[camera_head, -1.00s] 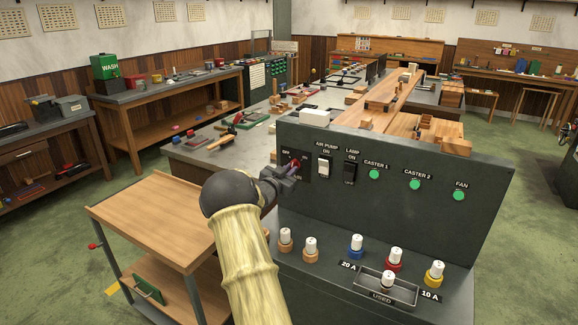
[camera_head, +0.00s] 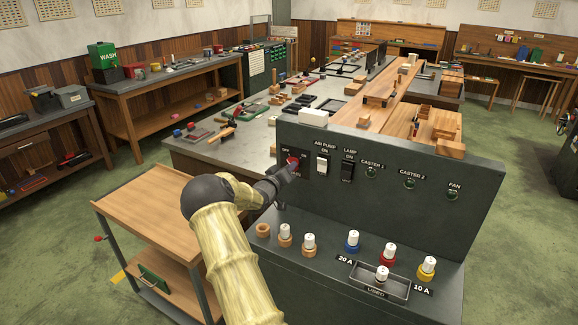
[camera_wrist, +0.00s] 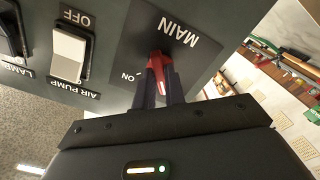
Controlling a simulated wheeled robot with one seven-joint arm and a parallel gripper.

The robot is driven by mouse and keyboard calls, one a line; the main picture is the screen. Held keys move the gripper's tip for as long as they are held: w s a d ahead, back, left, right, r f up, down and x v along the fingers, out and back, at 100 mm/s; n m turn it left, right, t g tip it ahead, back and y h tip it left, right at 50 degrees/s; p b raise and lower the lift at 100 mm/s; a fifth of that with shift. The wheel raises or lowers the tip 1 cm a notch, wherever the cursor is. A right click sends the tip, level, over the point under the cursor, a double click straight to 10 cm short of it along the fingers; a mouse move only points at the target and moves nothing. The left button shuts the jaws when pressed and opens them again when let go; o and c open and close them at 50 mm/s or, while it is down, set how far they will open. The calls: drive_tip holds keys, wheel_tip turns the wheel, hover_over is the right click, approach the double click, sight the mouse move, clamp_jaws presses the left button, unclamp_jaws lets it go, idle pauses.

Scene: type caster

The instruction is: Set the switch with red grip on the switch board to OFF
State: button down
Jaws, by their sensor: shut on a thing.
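The switch board (camera_head: 400,200) is a dark grey upright panel on the right. The MAIN switch with the red grip (camera_head: 292,162) is at its upper left, near an OFF label. The red grip (camera_wrist: 157,68) also shows in the wrist view, with the ON label to its left; the OFF label is not visible there. My gripper (camera_head: 284,172) is at the switch. Its two dark fingers are shut on the red grip in the wrist view (camera_wrist: 158,95). The fingers hide the lower part of the grip.
The AIR PUMP switch (camera_head: 322,164) and LAMP switch (camera_head: 348,168) sit just right of the red one. The lamps CASTER 1 (camera_head: 370,186), CASTER 2 and FAN look dark. Several fuses (camera_head: 352,240) stand on the ledge below. A wooden cart (camera_head: 150,215) is at left.

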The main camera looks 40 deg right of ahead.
drive_tip(key=shift+n, duration=0.6)
drive_tip(key=c, duration=1.5)
unclamp_jaws()
drive_tip(key=shift+o, duration=0.2)
drive_tip(key=b+v, duration=0.3)
drive_tip(key=v, duration=1.4)
drive_tip(key=shift+a, duration=0.25)
